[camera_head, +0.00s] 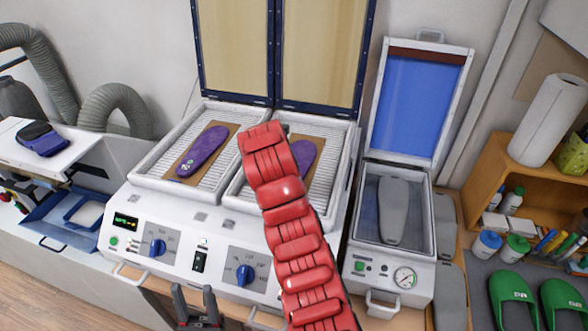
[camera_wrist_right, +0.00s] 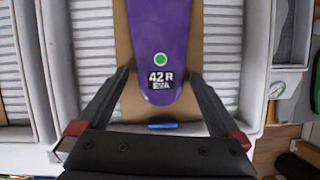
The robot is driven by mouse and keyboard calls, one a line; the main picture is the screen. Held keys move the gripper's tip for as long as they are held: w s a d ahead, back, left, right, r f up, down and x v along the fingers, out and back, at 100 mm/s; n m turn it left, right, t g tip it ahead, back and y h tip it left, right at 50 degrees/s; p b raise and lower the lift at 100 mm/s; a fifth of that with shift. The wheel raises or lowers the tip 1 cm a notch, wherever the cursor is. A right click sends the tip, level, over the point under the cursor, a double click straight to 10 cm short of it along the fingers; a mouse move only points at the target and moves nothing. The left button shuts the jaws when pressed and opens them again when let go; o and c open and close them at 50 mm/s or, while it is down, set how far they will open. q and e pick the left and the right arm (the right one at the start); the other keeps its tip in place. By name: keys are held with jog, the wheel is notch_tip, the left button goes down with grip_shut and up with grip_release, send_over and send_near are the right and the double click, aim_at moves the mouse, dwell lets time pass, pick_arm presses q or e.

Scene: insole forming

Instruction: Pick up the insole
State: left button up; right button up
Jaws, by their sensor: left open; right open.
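A purple insole (camera_head: 203,150) lies on a brown board in the left tray of the heater. A second purple insole (camera_head: 305,157) lies on a board in the right tray, partly hidden by my red right arm. In the right wrist view this insole (camera_wrist_right: 165,30) shows a green dot and the label "42 R EVA". My right gripper (camera_wrist_right: 160,76) is open, its fingers on either side of the insole's labelled end and the brown board. Contact cannot be told. My left gripper (camera_head: 197,303) is open and empty at the bottom, in front of the heater.
The heater's front panel (camera_head: 190,250) has blue knobs, and its lids (camera_head: 235,45) stand open behind. To the right is an open press (camera_head: 435,235) with a grey insole form (camera_head: 391,212). Green slippers (camera_head: 513,300) and bottles lie further right.

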jog(key=c, duration=1.3)
jog(key=shift+r, duration=0.1)
